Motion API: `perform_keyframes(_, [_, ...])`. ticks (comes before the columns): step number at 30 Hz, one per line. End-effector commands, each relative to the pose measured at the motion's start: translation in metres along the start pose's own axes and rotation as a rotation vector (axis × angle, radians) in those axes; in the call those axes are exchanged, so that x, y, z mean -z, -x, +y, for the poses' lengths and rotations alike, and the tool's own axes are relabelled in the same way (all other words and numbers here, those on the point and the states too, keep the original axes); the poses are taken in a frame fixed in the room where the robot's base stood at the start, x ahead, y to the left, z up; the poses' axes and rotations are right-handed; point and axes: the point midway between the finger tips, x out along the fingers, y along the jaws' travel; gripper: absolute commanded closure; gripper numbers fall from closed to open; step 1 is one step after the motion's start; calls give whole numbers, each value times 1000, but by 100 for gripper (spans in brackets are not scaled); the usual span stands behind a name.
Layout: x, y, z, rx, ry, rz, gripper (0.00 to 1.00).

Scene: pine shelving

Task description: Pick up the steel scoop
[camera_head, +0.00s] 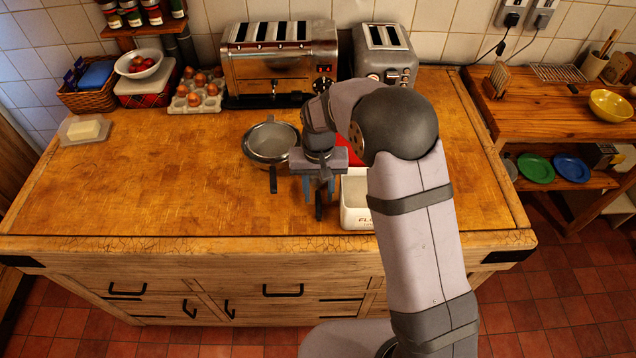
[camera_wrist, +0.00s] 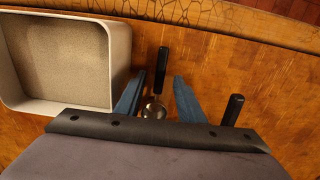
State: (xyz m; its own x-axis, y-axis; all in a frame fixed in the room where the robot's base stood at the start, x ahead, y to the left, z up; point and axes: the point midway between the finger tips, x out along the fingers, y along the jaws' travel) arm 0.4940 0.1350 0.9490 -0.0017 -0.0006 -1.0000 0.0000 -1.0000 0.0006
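The steel scoop (camera_wrist: 153,108) lies on the wooden worktop, and its black handle (camera_wrist: 162,66) points away from my gripper in the wrist view. In the head view only the dark handle (camera_head: 319,206) shows below my gripper (camera_head: 319,190); the bowl is hidden. In the wrist view my gripper's two blue fingers (camera_wrist: 158,98) are spread on either side of the scoop, with a gap to the handle on both sides. The gripper points down over the scoop. I cannot tell how far the fingertips are above the worktop.
An open white flour bin (camera_head: 354,216) stands close to the right of my gripper. A sieve (camera_head: 271,143) lies just left, its handle (camera_wrist: 232,109) near one finger in the wrist view. A toaster (camera_head: 276,68) and eggs (camera_head: 196,98) stand behind.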

Motion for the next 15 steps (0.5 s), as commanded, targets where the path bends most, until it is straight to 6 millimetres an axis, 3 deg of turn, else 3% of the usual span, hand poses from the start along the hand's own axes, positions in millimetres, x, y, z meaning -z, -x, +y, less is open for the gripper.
perform_keyframes(6, [0, -18, 0, 0, 0, 0, 65])
perform_keyframes(14, [0, -20, 0, 1, -1, 2, 65])
perform_keyframes(15, [0, -20, 0, 1, -1, 2, 74])
